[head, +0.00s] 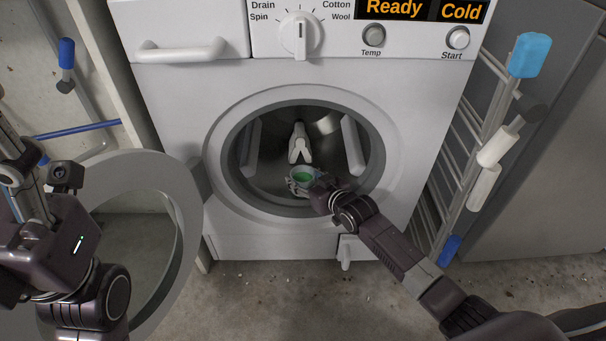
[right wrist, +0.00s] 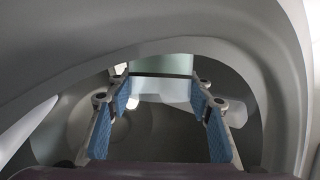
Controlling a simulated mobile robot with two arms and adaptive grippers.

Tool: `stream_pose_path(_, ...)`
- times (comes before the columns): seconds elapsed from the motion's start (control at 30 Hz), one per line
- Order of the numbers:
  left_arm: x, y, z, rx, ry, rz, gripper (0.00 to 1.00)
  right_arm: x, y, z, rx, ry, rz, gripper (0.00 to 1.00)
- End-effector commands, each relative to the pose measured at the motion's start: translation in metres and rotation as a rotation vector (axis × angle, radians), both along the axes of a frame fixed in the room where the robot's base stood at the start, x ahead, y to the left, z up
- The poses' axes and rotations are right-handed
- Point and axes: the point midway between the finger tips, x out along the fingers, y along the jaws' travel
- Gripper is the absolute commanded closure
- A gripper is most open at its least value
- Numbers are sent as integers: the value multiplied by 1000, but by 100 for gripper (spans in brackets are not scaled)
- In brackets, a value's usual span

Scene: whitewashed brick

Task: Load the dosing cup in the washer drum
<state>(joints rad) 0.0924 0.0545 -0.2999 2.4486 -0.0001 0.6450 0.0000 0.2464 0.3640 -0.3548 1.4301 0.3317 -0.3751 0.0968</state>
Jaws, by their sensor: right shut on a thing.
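The dosing cup (head: 303,175), a small pale cup with a green inside, is in the round opening of the washer, low in the head view. My right gripper (head: 308,183) reaches in from the right and is shut on it. In the right wrist view, the pale green and whitish cup (right wrist: 163,66) sits between the blue-padded fingers of my right gripper (right wrist: 163,90). The grey metal washer drum (head: 327,124) lies behind it, with pale paddles inside. My left gripper (head: 22,165) is at the left edge, away from the cup; its finger state is unclear.
The round washer door (head: 186,205) stands open at the left, close to my left arm. The grey opening rim (right wrist: 165,30) arches closely over my right gripper. A drying rack (head: 470,140) with blue and white ends stands to the right of the washer.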

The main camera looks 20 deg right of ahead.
Motion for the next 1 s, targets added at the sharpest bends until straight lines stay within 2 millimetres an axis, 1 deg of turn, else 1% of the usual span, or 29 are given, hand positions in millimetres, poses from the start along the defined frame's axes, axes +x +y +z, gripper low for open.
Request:
stream_pose_path(0.33, 0, 0, 2, -2, -8, -1, 37, 0, 0, -2, 0, -1, 0, 80)
stream_pose_path(0.37, 1, 0, 2, -2, -8, -1, 37, 0, 0, -2, 0, -1, 0, 50)
stream_pose_path(0.5, 1, -1, 1, 0, -5, 0, 37, 0, 0, -2, 0, 0, 0, 34)
stream_pose_path(0.53, 1, -1, 1, 1, -4, 0, 37, 0, 0, -2, 0, 0, 0, 33)
stream_pose_path(0.83, 5, -2, -3, 10, 10, 2, 37, -2, 0, -2, -1, 0, 0, 33)
stream_pose_path(0.93, 4, -2, -2, 8, 7, 2, 37, -7, -2, 0, -2, 1, -1, 33)
stream_pose_path(1.0, 4, -2, -2, 8, 6, 2, 37, -14, -4, 2, -1, 1, 0, 33)
